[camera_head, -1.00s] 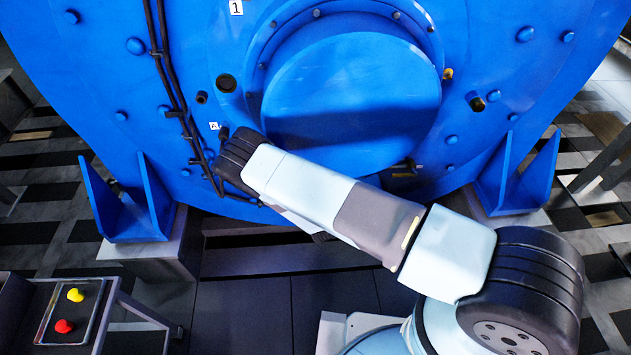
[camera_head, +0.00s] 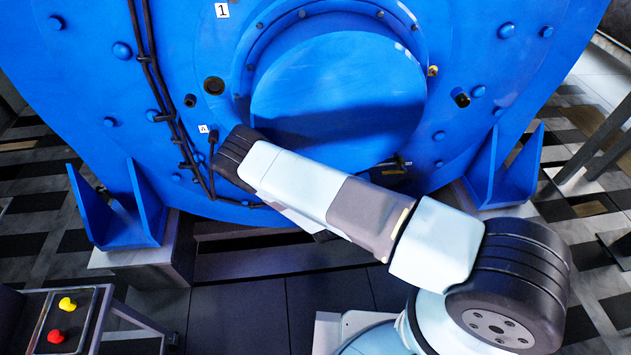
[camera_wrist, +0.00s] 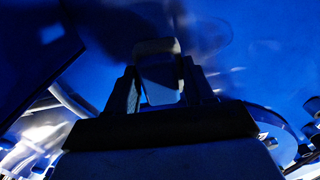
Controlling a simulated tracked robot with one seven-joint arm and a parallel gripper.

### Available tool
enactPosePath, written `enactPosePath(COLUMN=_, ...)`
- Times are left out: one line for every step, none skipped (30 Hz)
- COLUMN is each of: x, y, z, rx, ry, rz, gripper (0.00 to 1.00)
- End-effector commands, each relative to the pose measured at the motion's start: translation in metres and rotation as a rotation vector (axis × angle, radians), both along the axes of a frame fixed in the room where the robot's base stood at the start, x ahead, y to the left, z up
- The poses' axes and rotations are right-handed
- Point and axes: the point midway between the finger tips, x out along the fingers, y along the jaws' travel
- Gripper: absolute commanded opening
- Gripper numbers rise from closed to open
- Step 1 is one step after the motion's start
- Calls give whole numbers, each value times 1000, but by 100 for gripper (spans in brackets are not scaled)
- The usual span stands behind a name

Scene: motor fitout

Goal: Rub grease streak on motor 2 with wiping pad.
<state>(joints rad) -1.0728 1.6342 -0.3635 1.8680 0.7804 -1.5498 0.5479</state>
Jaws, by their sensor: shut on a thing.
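My gripper (camera_wrist: 160,88) shows in the wrist view, shut on a pale grey block that looks like the wiping pad (camera_wrist: 158,72). The pad stands upright between the two dark fingers. A blue surface fills the view beyond it; whether the pad touches it I cannot tell. A faint dark smear shows on that blue near the pad's top, but I cannot tell grease from shadow. In the head view a large blue motor (camera_head: 335,95) bears a label "1" (camera_head: 222,10); no "2" shows. My arm reaches across its lower front and hides the gripper and pad.
Black cables (camera_head: 160,90) run down the motor's left side. Blue support brackets stand at left (camera_head: 120,215) and right (camera_head: 500,170). A small panel with yellow (camera_head: 67,304) and red (camera_head: 55,337) knobs is at lower left. Checkered floor shows on both sides.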

Motion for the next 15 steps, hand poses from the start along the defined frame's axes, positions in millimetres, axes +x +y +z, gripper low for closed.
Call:
enactPosePath(x=9, y=-7, z=5, rx=5, ry=-7, rz=-19, gripper=28)
enactPosePath(x=10, y=-5, z=5, rx=6, ry=-8, rz=-20, gripper=28)
enactPosePath(x=10, y=-2, z=5, rx=7, ry=-9, rz=-20, gripper=28)
enactPosePath(x=10, y=0, z=6, rx=7, ry=-9, rz=-20, gripper=28)
enactPosePath(x=10, y=3, z=6, rx=8, ry=-10, rz=-20, gripper=28)
enactPosePath(x=10, y=6, z=7, rx=8, ry=-11, rz=-20, gripper=28)
enactPosePath(x=10, y=9, z=8, rx=9, ry=-11, rz=-20, gripper=28)
enactPosePath(x=10, y=11, z=8, rx=9, ry=-12, rz=-21, gripper=28)
enactPosePath(x=9, y=14, z=8, rx=9, ry=-12, rz=-20, gripper=28)
enactPosePath(x=9, y=16, z=8, rx=9, ry=-12, rz=-20, gripper=28)
enactPosePath(x=9, y=18, z=8, rx=8, ry=-13, rz=-20, gripper=28)
enactPosePath(x=8, y=21, z=8, rx=8, ry=-13, rz=-20, gripper=28)
enactPosePath(x=8, y=23, z=8, rx=8, ry=-13, rz=-20, gripper=28)
enactPosePath(x=8, y=24, z=8, rx=8, ry=-13, rz=-20, gripper=28)
enactPosePath(x=7, y=26, z=8, rx=8, ry=-13, rz=-20, gripper=28)
